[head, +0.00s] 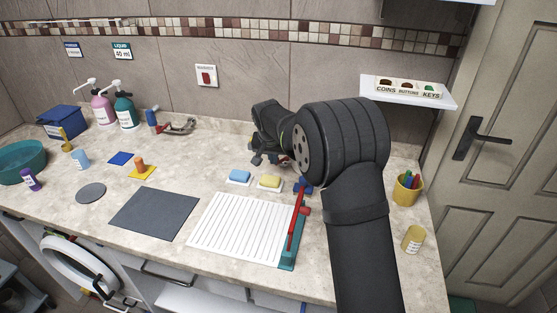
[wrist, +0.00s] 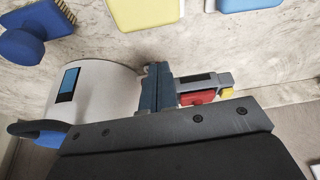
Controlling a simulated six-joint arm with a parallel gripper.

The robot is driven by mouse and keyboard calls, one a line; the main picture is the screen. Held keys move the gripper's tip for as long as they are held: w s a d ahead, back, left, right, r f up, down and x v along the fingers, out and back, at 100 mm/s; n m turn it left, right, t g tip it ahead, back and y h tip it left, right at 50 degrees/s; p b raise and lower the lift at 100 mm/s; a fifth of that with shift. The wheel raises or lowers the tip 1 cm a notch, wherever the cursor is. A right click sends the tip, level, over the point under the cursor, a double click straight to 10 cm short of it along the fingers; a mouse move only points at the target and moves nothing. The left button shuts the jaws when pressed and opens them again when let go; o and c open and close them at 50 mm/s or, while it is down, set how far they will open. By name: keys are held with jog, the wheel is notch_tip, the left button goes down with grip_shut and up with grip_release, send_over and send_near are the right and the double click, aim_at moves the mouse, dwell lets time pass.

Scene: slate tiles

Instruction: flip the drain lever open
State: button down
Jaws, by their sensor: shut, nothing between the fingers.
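My gripper (wrist: 158,72) shows in the wrist view as two blue-grey fingers pressed together, empty. In the head view my gripper (head: 262,158) hangs low over the back of the counter near the wall, partly behind my arm. Beside the fingers in the wrist view is a small grey fitting (wrist: 208,80) with a red part and a yellow part; I cannot tell for sure whether it is the drain lever or touches the fingers. In the head view, a red lever (head: 297,226) on a teal strip stands at the right edge of a white ridged board (head: 238,228).
A white cylinder (wrist: 95,92) with a blue panel is close to the fingers. A blue sponge (head: 240,176), a yellow sponge (head: 270,182) and a blue brush (wrist: 36,40) are near. A metal fitting (head: 178,127) is at the back left. A grey mat (head: 154,214) lies clear.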

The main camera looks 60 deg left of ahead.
jog(key=a+m, duration=0.2)
jog(key=m, duration=0.1)
jog(key=shift+s+t+h, duration=0.2)
jog(key=shift+t+h, duration=0.1)
jog(key=shift+h, duration=0.1)
jog(key=shift+d, duration=0.1)
jog(key=shift+w+d, duration=0.35)
jog(key=shift+w, duration=0.35)
jog(key=shift+d, duration=0.1)
jog(key=shift+s+d+r, duration=0.1)
jog(key=shift+s+d, duration=0.1)
jog(key=shift+s, duration=0.2)
jog(key=s, duration=0.1)
jog(key=s+d, duration=0.1)
jog(key=shift+s+d+r, duration=0.1)
jog(key=shift+s+d, duration=0.15)
jog(key=shift+s, duration=0.1)
jog(key=v, duration=1)
